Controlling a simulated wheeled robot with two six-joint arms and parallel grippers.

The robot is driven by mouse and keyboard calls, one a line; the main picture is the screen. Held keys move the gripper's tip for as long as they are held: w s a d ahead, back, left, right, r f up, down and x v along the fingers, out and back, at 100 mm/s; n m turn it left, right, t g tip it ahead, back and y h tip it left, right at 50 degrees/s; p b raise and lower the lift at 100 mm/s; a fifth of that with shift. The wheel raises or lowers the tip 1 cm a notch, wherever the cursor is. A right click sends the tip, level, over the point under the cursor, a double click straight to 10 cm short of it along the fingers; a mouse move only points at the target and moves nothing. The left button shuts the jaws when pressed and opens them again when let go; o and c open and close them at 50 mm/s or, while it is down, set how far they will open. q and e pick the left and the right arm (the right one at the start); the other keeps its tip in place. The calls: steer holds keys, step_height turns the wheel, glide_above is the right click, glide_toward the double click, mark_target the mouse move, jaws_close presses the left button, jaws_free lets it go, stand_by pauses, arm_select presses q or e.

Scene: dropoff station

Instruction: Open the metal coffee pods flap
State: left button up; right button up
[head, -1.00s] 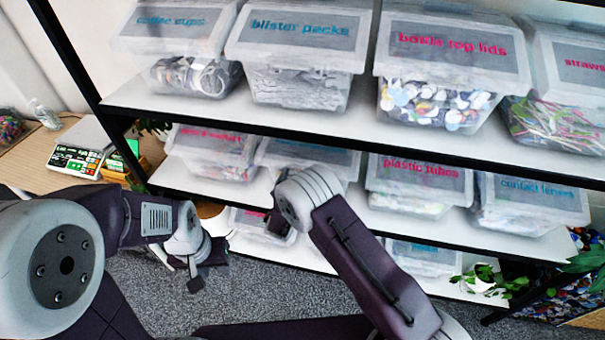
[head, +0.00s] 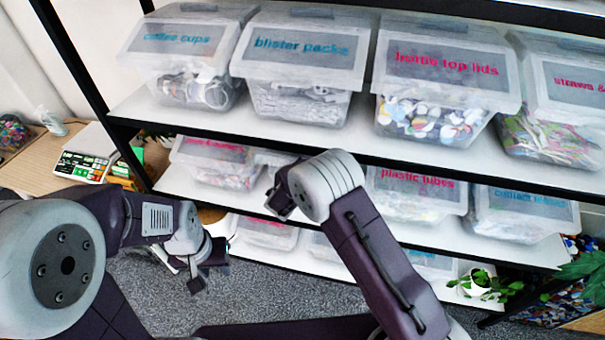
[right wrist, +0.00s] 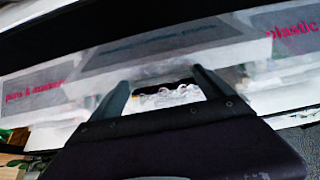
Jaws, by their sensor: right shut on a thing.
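The middle-shelf bin behind my right arm carries a blurred label that I cannot read. Its translucent flap (right wrist: 170,48) fills the middle of the right wrist view. Shiny metallic pods (right wrist: 165,95) show just below the flap's edge. My right gripper (right wrist: 162,78) has its two fingers spread at that edge and is shut on the flap. In the head view my right wrist hides most of this bin. My left gripper (head: 186,282) hangs low over the grey floor, far from the bin; its fingers look apart and empty.
Bins of coffee cups (head: 188,42), blister packs (head: 300,48) and bottle top lids (head: 445,70) stand on the shelf above. A plastic tubes bin (head: 418,185) stands right of my arm. A scale (head: 82,165) sits on the left table. A plant (head: 480,282) stands lower right.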

steer(key=shift+w+r, duration=0.1)
steer(key=shift+r, duration=0.05)
steer(key=o, duration=1.8)
steer(key=b+v, duration=0.3)
steer(key=v, duration=0.6)
